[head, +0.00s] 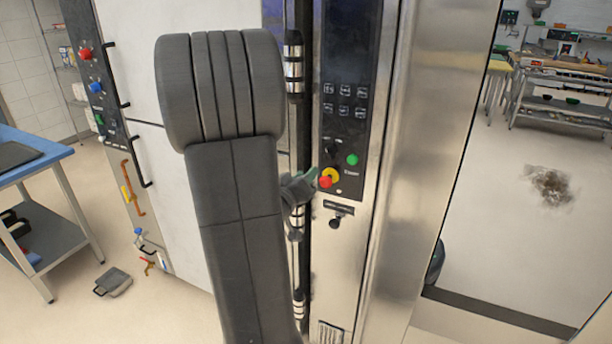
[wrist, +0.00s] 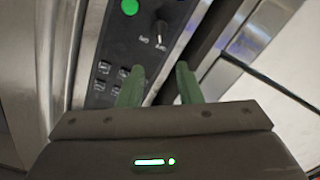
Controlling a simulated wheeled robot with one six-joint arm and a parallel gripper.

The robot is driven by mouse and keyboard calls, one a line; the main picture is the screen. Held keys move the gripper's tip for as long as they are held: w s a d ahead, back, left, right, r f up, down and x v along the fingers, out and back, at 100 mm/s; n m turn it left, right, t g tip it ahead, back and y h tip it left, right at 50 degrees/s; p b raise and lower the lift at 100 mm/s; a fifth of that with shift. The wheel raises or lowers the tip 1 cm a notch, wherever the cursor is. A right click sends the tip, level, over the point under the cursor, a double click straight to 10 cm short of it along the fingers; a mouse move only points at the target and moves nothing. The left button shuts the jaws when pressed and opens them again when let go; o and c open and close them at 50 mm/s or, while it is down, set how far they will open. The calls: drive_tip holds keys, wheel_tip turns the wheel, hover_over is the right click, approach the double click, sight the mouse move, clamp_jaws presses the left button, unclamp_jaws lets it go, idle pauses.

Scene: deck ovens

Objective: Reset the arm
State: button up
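My arm rises across the middle of the head view and hides part of the oven front. My gripper (head: 312,177) shows only as a small green tip beside the arm, close to the red knob on a yellow base on the oven's control panel (head: 345,70). In the wrist view my gripper (wrist: 159,84) has its two green fingers apart, with nothing held between them. Behind them are the panel with a green button (wrist: 130,7), a black rotary knob (wrist: 160,36) and several small keys. Whether a finger touches the panel cannot be told.
A steel oven side (head: 420,150) stands right of the panel. A blue-topped table (head: 40,160) is at the left, with a dustpan-like object (head: 113,282) on the floor. A dark stain (head: 552,186) marks the open floor at right. Shelving stands beyond.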

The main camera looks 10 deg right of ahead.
sight(327, 152)
drive_tip(key=p+x, duration=0.2)
drive_tip(key=x, duration=1.1)
drive_tip(key=shift+p, duration=0.4)
drive_tip(key=shift+w+d, duration=0.3)
drive_tip(key=shift+w, duration=0.05)
